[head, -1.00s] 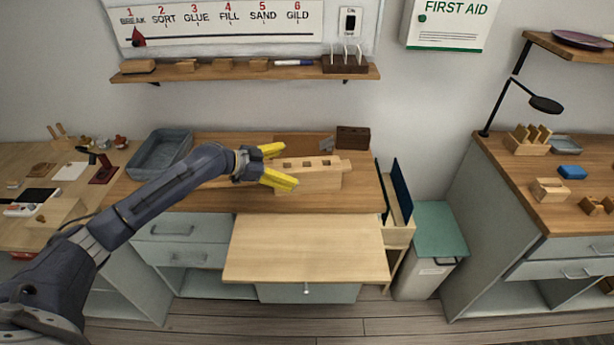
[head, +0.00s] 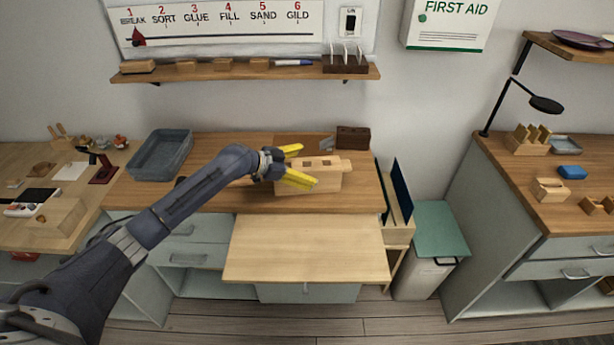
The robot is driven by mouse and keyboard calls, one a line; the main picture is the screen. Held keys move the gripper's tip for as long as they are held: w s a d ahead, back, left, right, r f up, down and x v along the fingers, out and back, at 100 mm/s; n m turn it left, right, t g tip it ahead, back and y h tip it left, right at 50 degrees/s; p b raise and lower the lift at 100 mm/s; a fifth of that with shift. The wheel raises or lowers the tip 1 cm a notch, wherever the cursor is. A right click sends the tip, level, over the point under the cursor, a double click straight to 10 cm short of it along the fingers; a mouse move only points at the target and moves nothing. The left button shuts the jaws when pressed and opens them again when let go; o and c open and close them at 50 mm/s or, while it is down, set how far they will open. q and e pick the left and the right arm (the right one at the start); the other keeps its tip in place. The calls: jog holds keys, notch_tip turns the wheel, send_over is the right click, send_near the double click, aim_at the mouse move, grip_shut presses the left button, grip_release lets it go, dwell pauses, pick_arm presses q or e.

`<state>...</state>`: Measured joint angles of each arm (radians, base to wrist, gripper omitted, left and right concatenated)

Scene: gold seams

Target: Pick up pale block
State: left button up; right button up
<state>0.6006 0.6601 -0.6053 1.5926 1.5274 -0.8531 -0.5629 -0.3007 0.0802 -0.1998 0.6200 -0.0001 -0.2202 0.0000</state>
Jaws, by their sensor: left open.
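A pale wooden block (head: 328,180) with dark square holes along its top sits on the brown workbench (head: 230,200), near the bench's right part. My left gripper (head: 303,166) has yellow fingers spread apart. They are over the block's left part, one on the far side and one on the near side, and they hide some of it. I cannot tell whether the fingers touch the block. My right gripper is not in view.
A grey tray (head: 160,154) stands at the bench's left, and a dark brown box (head: 353,137) at its back right. A pale pull-out board (head: 305,250) juts out in front. A wall shelf (head: 225,75) hangs above.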

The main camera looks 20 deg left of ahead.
pick_arm(q)
jog(key=shift+f, duration=0.15)
jog(key=c, duration=1.7)
jog(key=shift+c, duration=0.3)
jog(key=shift+r, duration=0.25)
